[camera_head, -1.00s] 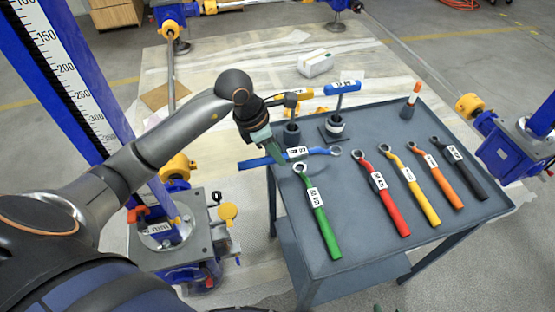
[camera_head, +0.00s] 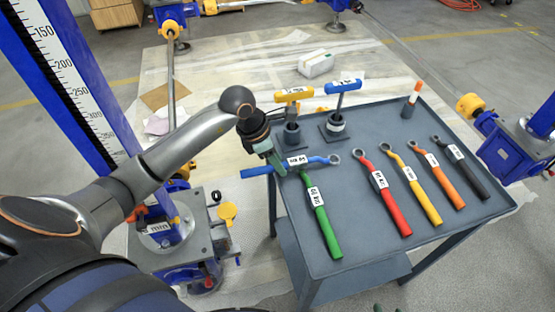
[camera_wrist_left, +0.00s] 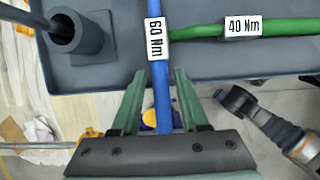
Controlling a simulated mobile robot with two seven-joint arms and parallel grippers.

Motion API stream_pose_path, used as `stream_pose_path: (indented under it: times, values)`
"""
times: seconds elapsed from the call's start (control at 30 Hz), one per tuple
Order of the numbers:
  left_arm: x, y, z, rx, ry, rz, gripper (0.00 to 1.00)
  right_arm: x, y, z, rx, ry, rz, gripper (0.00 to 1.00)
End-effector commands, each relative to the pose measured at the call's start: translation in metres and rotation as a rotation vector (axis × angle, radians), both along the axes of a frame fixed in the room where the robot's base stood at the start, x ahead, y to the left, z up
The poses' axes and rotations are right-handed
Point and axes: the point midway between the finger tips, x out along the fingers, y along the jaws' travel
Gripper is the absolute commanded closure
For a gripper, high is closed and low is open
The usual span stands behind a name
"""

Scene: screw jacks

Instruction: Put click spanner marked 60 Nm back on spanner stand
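The blue click spanner (camera_head: 315,160) marked 60 Nm lies crosswise at the table's left edge, its handle sticking out past the edge. In the left wrist view the blue spanner (camera_wrist_left: 162,75) crosses the ring end of the green 40 Nm spanner (camera_wrist_left: 285,27). My left gripper (camera_head: 274,165) is around the blue handle, its green fingers (camera_wrist_left: 160,85) on either side with a small gap showing. I cannot tell which object is the spanner stand. A small green tip, perhaps of my right gripper (camera_head: 376,308), shows at the bottom edge of the head view.
The grey table (camera_head: 355,235) also carries red (camera_head: 383,198), yellow (camera_head: 412,186), orange and black spanners in a row. Blue screw jacks flank the table.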

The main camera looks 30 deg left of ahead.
Motion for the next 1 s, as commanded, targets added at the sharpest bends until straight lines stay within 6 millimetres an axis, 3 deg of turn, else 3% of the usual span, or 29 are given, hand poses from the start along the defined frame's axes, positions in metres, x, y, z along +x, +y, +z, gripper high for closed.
stream_pose_path:
  times: [0.13,0.37,0.53,1.0]
  values:
    - [0.0,0.0,0.0,0.0,0.0,0.0,0.4,0.0,0.0,0.001,0.001,-0.001,0.001,0.5]
    - [0.0,0.0,0.001,-0.001,0.001,0.0,0.4,0.0,0.0,0.002,0.001,-0.004,0.001,0.5]
    - [-0.001,0.002,0.014,0.002,-0.002,0.0,0.4,0.001,0.0,0.01,0.002,-0.01,0.0,0.5]
    - [-0.025,0.027,0.102,0.003,-0.003,0.001,0.4,-0.008,-0.005,0.006,-0.008,0.01,-0.008,0.5]
